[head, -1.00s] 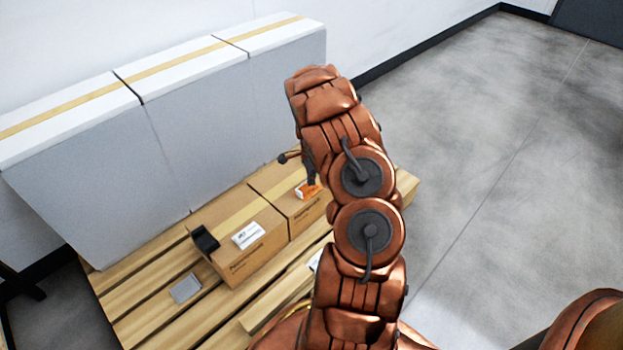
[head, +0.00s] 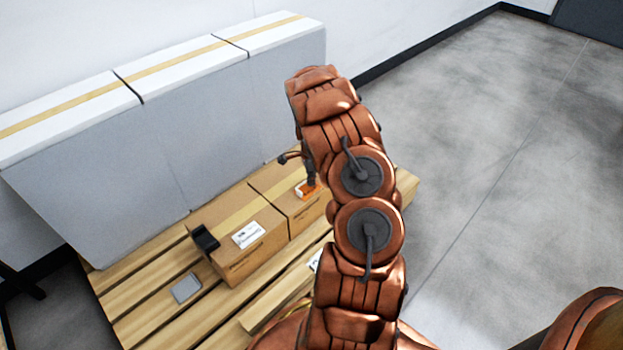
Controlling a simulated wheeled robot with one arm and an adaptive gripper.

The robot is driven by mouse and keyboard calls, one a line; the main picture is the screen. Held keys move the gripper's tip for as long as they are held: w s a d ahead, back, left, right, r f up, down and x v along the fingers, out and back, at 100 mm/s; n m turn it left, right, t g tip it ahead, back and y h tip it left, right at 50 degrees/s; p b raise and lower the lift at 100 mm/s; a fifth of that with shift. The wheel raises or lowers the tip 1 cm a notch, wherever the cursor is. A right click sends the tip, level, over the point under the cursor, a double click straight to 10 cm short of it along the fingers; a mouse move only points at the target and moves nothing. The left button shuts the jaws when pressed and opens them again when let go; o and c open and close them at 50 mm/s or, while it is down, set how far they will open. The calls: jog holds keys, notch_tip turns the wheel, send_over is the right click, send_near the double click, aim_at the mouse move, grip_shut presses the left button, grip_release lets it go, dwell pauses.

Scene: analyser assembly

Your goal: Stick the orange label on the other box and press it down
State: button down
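The orange label (head: 304,190), orange and white, lies on top of the right-hand cardboard box (head: 276,184). My gripper (head: 311,182) is a dark shape pointing down at the label's right part. It appears to touch the label or sit just above it. My arm hides most of the gripper and the right part of this box, so whether the fingers are open or shut is not clear. The left-hand cardboard box (head: 230,215) stands beside it, with a white printed label (head: 248,234) on top.
Both boxes stand on a wooden pallet (head: 140,326). A black object (head: 205,238) sits at the left box's edge, and a grey flat piece (head: 186,288) lies on the slats. Tall white boxes (head: 110,170) stand behind. The floor at right is clear.

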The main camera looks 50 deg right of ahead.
jog(key=shift+f, duration=0.8)
dwell(0.9)
jog(key=shift+r+p, duration=0.55)
jog(key=shift+r, duration=2.45)
jog(key=s+a+r+n+p, duration=0.35)
jog(key=a+r+p, duration=0.3)
jog(key=r, duration=0.65)
jog(key=s+a+r+n+g+p, duration=0.15)
jog(key=a+r+n+p, duration=0.4)
jog(key=r, duration=0.75)
jog(key=s+a+r+n+t+p, duration=0.1)
jog(key=s+a+r+n+p, duration=0.15)
jog(key=a+r+p, duration=0.65)
jog(key=s+a+r+n+p, duration=0.6)
jog(key=s+a+r, duration=0.3)
jog(key=s+r, duration=0.2)
jog(key=s+a+r+n+g+p, duration=0.1)
jog(key=s+a+r+n+p, duration=0.5)
jog(key=s+r, duration=0.5)
notch_tip(320, 180, up, 4)
jog(key=a+p, duration=0.2)
jog(key=a, duration=0.1)
jog(key=shift+s+n, duration=0.35)
